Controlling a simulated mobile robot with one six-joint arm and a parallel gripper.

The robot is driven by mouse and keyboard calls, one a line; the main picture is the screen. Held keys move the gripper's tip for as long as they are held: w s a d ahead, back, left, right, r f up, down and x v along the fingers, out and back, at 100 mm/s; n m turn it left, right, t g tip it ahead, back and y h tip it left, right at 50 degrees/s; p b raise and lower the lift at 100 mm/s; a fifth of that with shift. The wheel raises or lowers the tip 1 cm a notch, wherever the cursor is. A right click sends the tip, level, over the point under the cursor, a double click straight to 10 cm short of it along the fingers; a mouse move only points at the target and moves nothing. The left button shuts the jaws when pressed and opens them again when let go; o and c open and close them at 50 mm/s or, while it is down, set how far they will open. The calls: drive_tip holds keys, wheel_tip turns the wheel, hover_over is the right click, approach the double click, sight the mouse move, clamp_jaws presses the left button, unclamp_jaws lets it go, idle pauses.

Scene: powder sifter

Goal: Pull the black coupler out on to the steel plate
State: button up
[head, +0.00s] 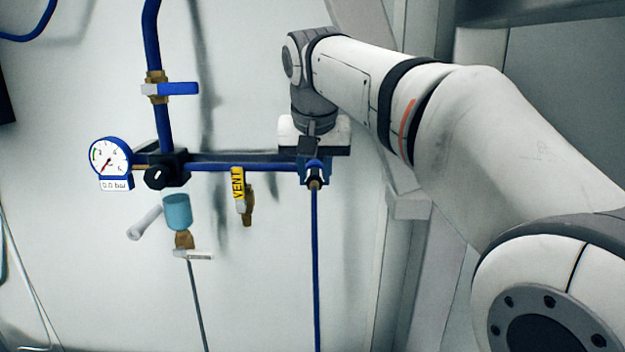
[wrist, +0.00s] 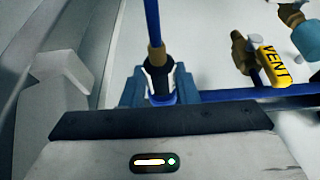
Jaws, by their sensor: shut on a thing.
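The black coupler (wrist: 158,75) sits between the fingers of my gripper (wrist: 158,90) at the end of the blue pipe in the wrist view. A brass ferrule and a blue hose (wrist: 152,20) run from it. In the head view my gripper (head: 314,170) is at the pipe's right end, shut around the coupler, which is mostly hidden by the fingers. The hose (head: 315,260) hangs straight down below. I cannot tell how far the coupler is seated. I cannot make out the steel plate in either view.
The gauge (head: 109,157) at left reads 0.0 bar. A black knob (head: 160,177), a yellow VENT tag on a brass valve (head: 243,195), a teal cup fitting (head: 177,211) and a blue-handled valve (head: 171,89) are nearby.

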sight(314, 181)
drive_tip(key=shift+s, duration=0.1)
clamp_jaws()
drive_tip(key=shift+s+b, duration=0.75)
drive_tip(key=shift+s, duration=1.35)
drive_tip(key=shift+a, duration=0.1)
